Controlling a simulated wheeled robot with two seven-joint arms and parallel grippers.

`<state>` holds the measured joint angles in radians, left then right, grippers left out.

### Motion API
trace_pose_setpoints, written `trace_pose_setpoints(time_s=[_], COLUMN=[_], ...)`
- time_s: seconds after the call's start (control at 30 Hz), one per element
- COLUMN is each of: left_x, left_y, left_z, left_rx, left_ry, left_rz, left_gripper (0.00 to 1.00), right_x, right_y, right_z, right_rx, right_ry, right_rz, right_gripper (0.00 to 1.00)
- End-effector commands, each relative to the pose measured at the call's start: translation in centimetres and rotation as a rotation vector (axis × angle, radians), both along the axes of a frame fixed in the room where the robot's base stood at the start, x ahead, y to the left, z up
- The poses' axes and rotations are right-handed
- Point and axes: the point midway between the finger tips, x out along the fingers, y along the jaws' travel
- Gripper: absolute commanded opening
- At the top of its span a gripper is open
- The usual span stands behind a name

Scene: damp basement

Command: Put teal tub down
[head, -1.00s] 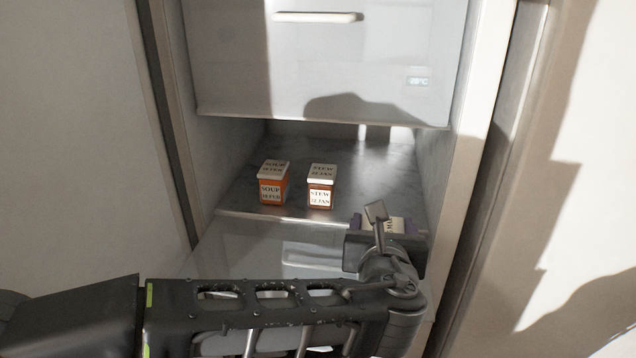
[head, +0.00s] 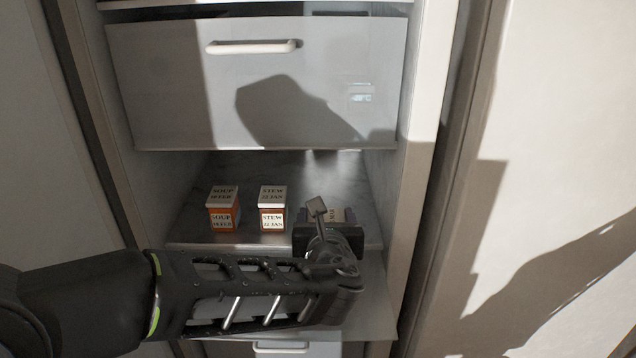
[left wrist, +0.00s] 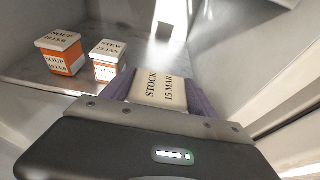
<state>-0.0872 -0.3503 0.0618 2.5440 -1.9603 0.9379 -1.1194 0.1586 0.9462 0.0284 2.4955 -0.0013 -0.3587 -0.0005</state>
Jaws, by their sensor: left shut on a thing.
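My left gripper (head: 326,228) reaches into the open compartment and is shut on a tub with a pale lid (left wrist: 160,92) labelled "STOCK 15 MAR". In the left wrist view the gripper's purple fingers (left wrist: 163,97) close on its two sides. In the head view only a strip of the tub (head: 341,214) shows behind the gripper; its body colour is hidden. The tub is over the right part of the grey shelf (head: 300,170), right of the stew tub. I cannot tell whether it touches the shelf. My right gripper is not in view.
An orange soup tub (head: 223,216) and an orange stew tub (head: 271,217), both with white lids, stand left of the held tub. A closed drawer (head: 170,95) hangs above. The compartment's right wall (head: 390,185) is close. Bare shelf lies behind the tubs.

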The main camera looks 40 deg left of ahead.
Motion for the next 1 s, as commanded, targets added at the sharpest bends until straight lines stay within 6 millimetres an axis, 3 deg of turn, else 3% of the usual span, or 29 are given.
trace_pose_setpoints(time_s=[0.03,0.33,0.4,0.6,1.0], left_x=[0.6,3.8,5.5,8.7,9.4], left_y=[0.5,3.0,4.3,6.6,7.1], left_z=[1.3,1.1,0.3,0.2,0.2], left_rx=[0.003,0.002,0.002,0.001,0.001], left_ry=[0.007,0.008,0.000,-0.002,-0.004], left_rz=[0.003,0.001,0.004,0.002,0.001], left_gripper=[0.03,0.03,0.03,0.03,0.03], right_x=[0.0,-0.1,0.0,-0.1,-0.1], right_y=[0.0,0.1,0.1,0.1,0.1], right_z=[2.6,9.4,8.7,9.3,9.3], right_rx=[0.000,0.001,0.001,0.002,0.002], right_ry=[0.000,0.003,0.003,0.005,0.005], right_rz=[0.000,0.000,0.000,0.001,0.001], right_gripper=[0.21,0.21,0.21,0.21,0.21])
